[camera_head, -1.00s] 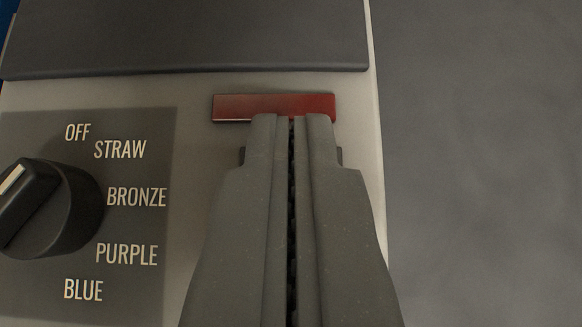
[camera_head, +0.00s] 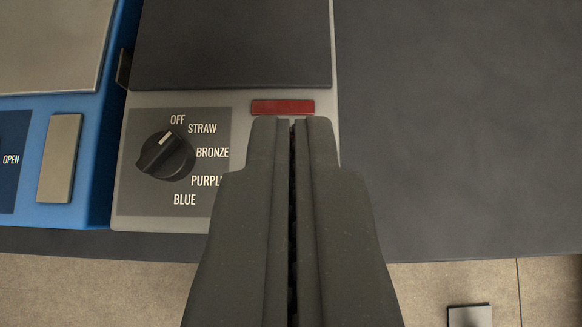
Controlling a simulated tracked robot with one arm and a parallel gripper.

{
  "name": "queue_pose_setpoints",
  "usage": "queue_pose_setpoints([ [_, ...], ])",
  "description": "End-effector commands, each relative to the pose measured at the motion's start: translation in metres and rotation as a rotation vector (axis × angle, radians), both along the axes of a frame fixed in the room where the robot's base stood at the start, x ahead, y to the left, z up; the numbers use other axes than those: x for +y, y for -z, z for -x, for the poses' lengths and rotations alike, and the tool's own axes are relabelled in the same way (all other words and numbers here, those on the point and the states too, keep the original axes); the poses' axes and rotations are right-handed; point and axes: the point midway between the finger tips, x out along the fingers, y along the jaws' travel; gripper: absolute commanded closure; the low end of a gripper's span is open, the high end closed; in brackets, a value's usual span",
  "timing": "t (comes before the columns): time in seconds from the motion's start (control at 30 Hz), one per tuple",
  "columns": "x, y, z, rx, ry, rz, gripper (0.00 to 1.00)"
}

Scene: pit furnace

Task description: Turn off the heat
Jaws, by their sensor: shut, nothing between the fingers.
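The grey heat unit (camera_head: 325,130) stands left of centre. Its black dial knob (camera_head: 165,156) sits on a dark panel with the labels OFF, STRAW, BRONZE, PURPLE and BLUE. The knob's pale mark points up and right, toward OFF. A dull red bar (camera_head: 283,107) lies right of the panel, below a dark plate. My gripper (camera_head: 292,120) is shut and empty. Its fingertips show just below the red bar, right of the knob. I cannot tell whether they touch the unit. The gripper covers the end of PURPLE and the unit's lower right.
A blue unit (camera_head: 88,200) stands close on the left, with an OPEN label and a beige rectangular plate (camera_head: 61,158). A dark surface (camera_head: 450,130) on the right is clear. Tan floor shows below, with a small pale-topped object (camera_head: 469,316) at lower right.

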Motion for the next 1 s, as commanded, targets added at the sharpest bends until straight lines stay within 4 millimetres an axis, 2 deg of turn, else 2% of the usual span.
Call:
queue_pose_setpoints([
  [0.23, 0.000, -0.016, 0.012, -0.002, 0.001, -0.001, 1.00],
  [0.57, 0.000, -0.017, 0.013, -0.001, 0.001, -0.001, 1.00],
  [0.67, 0.000, -0.027, 0.011, -0.011, -0.001, -0.002, 1.00],
  [0.77, 0.001, -0.056, 0.006, -0.040, -0.006, -0.007, 1.00],
  [0.83, 0.003, -0.087, 0.003, -0.065, -0.012, -0.014, 1.00],
  [1.0, 0.005, -0.189, 0.003, -0.150, -0.026, -0.024, 1.00],
])
